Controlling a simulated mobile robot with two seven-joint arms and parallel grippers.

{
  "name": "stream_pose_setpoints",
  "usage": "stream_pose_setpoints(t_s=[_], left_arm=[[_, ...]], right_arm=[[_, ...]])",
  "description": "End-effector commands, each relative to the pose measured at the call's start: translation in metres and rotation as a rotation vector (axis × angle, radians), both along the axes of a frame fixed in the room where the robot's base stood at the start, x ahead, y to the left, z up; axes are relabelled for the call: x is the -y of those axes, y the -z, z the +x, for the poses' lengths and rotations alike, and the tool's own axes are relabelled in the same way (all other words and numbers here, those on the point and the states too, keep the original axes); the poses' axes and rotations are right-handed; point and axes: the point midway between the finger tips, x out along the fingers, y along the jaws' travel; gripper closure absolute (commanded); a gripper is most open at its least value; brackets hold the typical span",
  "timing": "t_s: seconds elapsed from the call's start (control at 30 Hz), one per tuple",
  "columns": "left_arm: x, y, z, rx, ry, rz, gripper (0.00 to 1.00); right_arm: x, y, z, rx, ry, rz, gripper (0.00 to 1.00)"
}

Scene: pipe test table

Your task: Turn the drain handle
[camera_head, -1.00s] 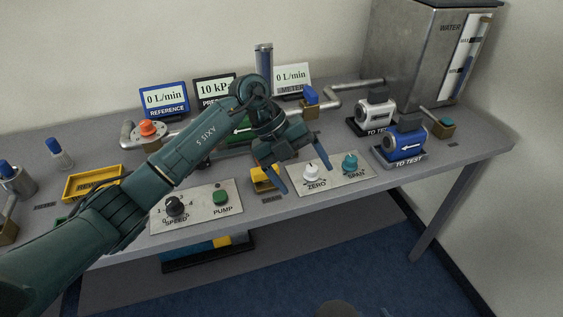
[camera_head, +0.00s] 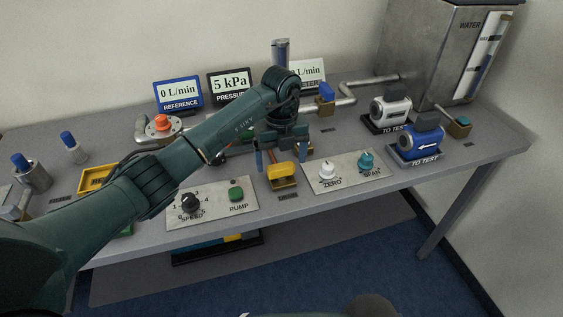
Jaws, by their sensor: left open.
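A yellow part (camera_head: 283,176) sits at the front middle of the table, between two control panels. It may be the drain handle; the small label in front of it is too small to read. My left gripper (camera_head: 281,158) is open and points down just behind and above the yellow part, with its blue fingers spread. Nothing shows between the fingers, and I cannot tell whether they touch the yellow part. My left arm hides part of the pipework behind it. My right gripper is not in view.
The pump panel (camera_head: 217,209) lies left of the yellow part, and the zero and span panel (camera_head: 344,173) lies right. Behind stand the reference display (camera_head: 178,93) and pressure display (camera_head: 229,86), reading 5 kPa. Blue meter (camera_head: 420,143) and water tank (camera_head: 430,50) stand right.

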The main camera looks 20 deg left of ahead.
Motion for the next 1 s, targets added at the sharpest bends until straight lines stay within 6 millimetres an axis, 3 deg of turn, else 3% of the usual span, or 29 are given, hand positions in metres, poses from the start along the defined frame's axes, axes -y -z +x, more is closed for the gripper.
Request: stream_pose_setpoints(t_s=[0.2,0.53,1.0], left_arm=[[0.001,0.022,0.0,-0.002,0.001,-0.001,0.15],[0.0,0.026,0.0,0.001,0.001,-0.001,0.15],[0.0,0.026,0.0,0.0,0.001,0.0,0.52]], right_arm=[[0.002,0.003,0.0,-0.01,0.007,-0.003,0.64],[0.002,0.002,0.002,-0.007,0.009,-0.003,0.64],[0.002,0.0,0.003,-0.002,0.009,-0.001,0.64]])
